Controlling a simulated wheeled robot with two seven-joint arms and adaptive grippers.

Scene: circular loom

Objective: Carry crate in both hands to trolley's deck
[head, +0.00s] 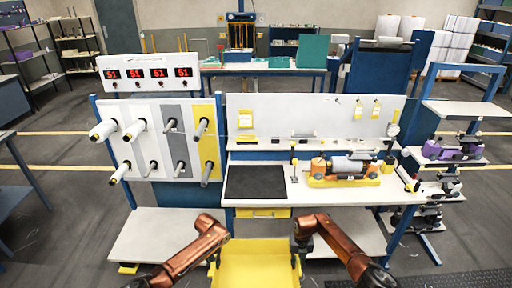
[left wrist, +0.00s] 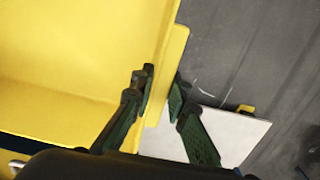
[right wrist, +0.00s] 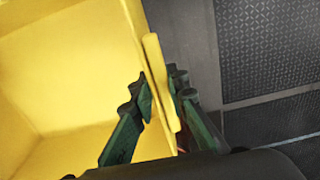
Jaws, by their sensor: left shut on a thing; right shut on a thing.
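The yellow crate (head: 258,268) is at the bottom middle of the head view, in front of the workbench, and its visible inside is empty. My left gripper (head: 214,260) is shut on its left rim; in the left wrist view the fingers (left wrist: 162,92) sit on either side of the crate wall (left wrist: 172,60). My right gripper (head: 299,246) is shut on its right rim; in the right wrist view the fingers (right wrist: 160,88) straddle the rim (right wrist: 155,60). A low white deck (head: 160,238) lies left of the crate, below the spool panel; I cannot tell whether it is the trolley's.
The workbench (head: 270,212) ahead holds a black mat (head: 256,182) and an orange and yellow device (head: 343,170). Spools stick out of the panel (head: 160,150) at left. A tiered shelf (head: 460,110) stands at right. Grey floor (head: 60,225) is open at left.

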